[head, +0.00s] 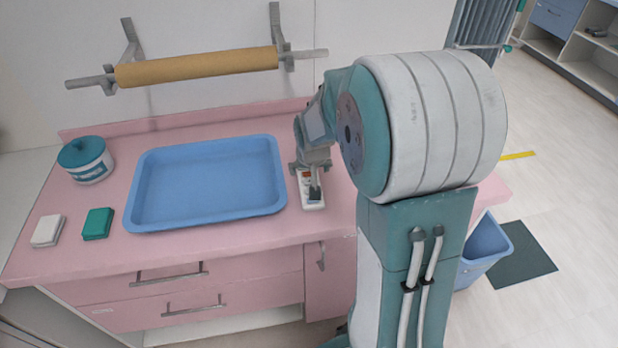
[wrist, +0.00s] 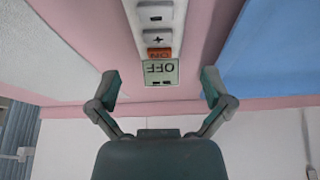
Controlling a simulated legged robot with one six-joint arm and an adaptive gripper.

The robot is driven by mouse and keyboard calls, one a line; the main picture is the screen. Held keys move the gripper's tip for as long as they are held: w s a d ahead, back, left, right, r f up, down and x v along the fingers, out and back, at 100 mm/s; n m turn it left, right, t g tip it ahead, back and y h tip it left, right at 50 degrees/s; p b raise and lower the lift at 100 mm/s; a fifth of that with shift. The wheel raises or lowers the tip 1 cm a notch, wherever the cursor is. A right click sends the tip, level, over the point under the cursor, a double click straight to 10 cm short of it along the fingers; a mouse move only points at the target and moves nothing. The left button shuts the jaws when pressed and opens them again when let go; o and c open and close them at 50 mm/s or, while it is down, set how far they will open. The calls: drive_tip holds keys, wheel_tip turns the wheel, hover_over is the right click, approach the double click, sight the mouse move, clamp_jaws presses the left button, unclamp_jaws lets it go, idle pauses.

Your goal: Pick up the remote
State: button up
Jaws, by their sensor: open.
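The remote (head: 312,200) is white and lies on the pink counter just right of the blue tray. In the wrist view the remote (wrist: 157,38) shows grey buttons marked minus and plus, an orange ON button and a small display reading OFF. My gripper (head: 311,172) is over the remote, and my arm covers part of it in the head view. In the wrist view my gripper (wrist: 160,86) is open, with one finger on each side of the remote's display end. The fingers look apart from the remote.
The blue tray (head: 140,190) is close to the left of the remote. A paper roll (head: 195,67) hangs on the wall above. A blue bin (head: 484,250) stands on the floor at right.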

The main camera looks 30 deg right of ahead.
sight(309, 178)
drive_tip(key=shift+x, duration=2.95)
drive_tip(key=shift+w+r, duration=0.1)
drive_tip(key=c, duration=1.1)
